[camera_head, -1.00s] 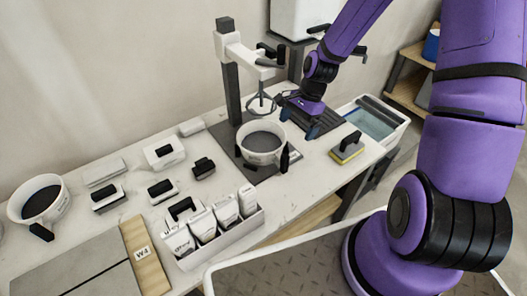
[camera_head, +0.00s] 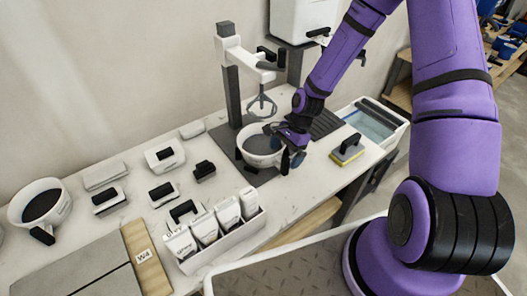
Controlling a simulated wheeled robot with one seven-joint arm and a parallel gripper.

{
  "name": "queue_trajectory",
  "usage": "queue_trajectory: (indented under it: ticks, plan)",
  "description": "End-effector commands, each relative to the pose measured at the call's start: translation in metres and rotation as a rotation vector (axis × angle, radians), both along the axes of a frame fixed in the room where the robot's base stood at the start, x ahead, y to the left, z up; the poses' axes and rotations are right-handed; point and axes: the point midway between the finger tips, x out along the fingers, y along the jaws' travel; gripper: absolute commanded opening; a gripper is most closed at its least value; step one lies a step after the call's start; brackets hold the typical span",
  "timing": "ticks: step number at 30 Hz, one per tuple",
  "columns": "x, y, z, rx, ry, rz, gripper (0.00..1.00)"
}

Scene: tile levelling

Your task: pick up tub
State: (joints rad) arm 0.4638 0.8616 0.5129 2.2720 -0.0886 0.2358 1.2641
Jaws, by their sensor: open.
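A white round tub (camera_head: 258,158) with dark contents and black handles stands on a dark plate under the mixer (camera_head: 262,105). My gripper (camera_head: 284,143) is open at the right rim of this tub, with its fingers over the rim and near the right handle. The gripper covers part of the rim, and I cannot tell whether it touches. A second similar white tub (camera_head: 60,208) with dark contents and a black handle stands at the far left of the bench.
Several black-handled blocks (camera_head: 163,193) lie left of the mixer. A white rack (camera_head: 225,240) with bags stands in front. A yellow-edged sponge float (camera_head: 347,150) and a water basin (camera_head: 372,122) are at right. A wooden board marked W4 (camera_head: 147,262) lies at front left.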

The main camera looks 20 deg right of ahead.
Motion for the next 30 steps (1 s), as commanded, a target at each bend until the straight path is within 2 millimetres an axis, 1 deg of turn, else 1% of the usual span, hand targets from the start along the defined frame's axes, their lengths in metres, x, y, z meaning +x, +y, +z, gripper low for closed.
queue_trajectory:
  ticks: [3,7,10,16,17,18,23,24,26,27,28,30]
  plan:
    - [0.000,0.010,-0.016,0.002,0.002,0.003,1.00]
    - [-0.002,0.014,-0.027,0.001,0.001,0.001,1.00]
    - [-0.002,0.015,-0.031,0.000,0.001,0.001,1.00]
    - [-0.002,0.015,-0.031,0.000,0.001,0.001,1.00]
    - [-0.002,0.015,-0.031,0.000,0.001,0.001,0.98]
    - [-0.002,0.015,-0.031,0.000,0.000,0.001,0.89]
    - [-0.002,0.015,-0.031,0.000,0.001,0.001,0.52]
    - [-0.002,0.015,-0.031,0.000,0.001,0.001,0.43]
    - [-0.002,0.015,-0.031,0.000,0.001,0.001,0.29]
    - [-0.002,0.015,-0.031,0.000,0.000,0.002,0.20]
    - [-0.002,0.016,-0.031,0.000,-0.001,0.003,0.17]
    - [-0.002,0.016,-0.031,0.000,-0.001,0.003,0.17]
